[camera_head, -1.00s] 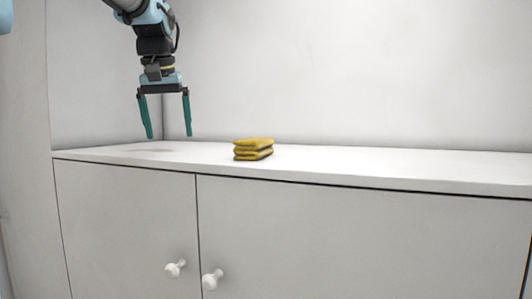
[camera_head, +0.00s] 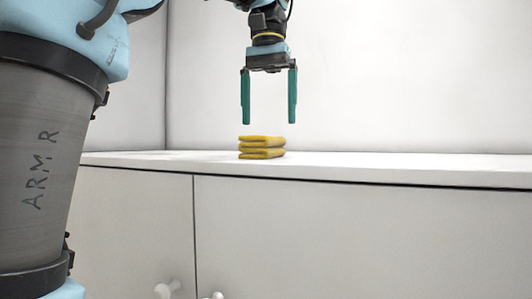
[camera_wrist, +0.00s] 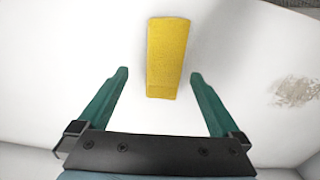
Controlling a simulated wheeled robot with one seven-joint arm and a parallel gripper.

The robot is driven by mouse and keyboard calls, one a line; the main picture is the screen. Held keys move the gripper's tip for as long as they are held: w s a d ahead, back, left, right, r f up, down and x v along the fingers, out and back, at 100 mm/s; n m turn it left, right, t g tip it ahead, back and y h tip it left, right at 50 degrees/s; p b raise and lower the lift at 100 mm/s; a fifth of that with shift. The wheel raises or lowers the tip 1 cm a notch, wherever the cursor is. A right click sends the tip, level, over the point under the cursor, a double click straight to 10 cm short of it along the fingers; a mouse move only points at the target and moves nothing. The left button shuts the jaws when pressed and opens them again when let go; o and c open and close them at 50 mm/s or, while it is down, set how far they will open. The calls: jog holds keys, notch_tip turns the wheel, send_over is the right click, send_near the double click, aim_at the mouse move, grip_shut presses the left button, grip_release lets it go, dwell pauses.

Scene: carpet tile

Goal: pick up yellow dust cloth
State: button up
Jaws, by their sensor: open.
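The yellow dust cloth (camera_head: 262,148) lies folded in a stack on the white cabinet top, near its front edge. My gripper (camera_head: 269,122) is open and empty, pointing down just above the cloth in the head view, with a small gap between the fingertips and the cloth. In the wrist view the cloth (camera_wrist: 167,58) shows as an upright yellow strip, ahead of and between the two green fingers of my gripper (camera_wrist: 159,75).
The white cabinet top (camera_head: 400,168) is otherwise clear, with a wall behind it and a side wall at the left. Cabinet doors with white knobs (camera_head: 167,289) are below. A greyish patch (camera_wrist: 297,92) marks the surface at the right in the wrist view.

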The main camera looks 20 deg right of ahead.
aim_at(265, 137)
jog(key=shift+w+a+f, duration=0.1)
jog(key=shift+a+f, duration=0.1)
jog(key=shift+f, duration=1.2)
jog(key=shift+w+a+f, duration=0.1)
jog(key=shift+a+f, duration=0.05)
jog(key=shift+f, duration=1.2)
jog(key=shift+c, duration=0.4)
jog(key=c, duration=1.3)
jog(key=shift+r, duration=0.1)
notch_tip(265, 137, up, 10)
jog(key=shift+f+p, duration=0.1)
jog(key=shift+p, duration=0.55)
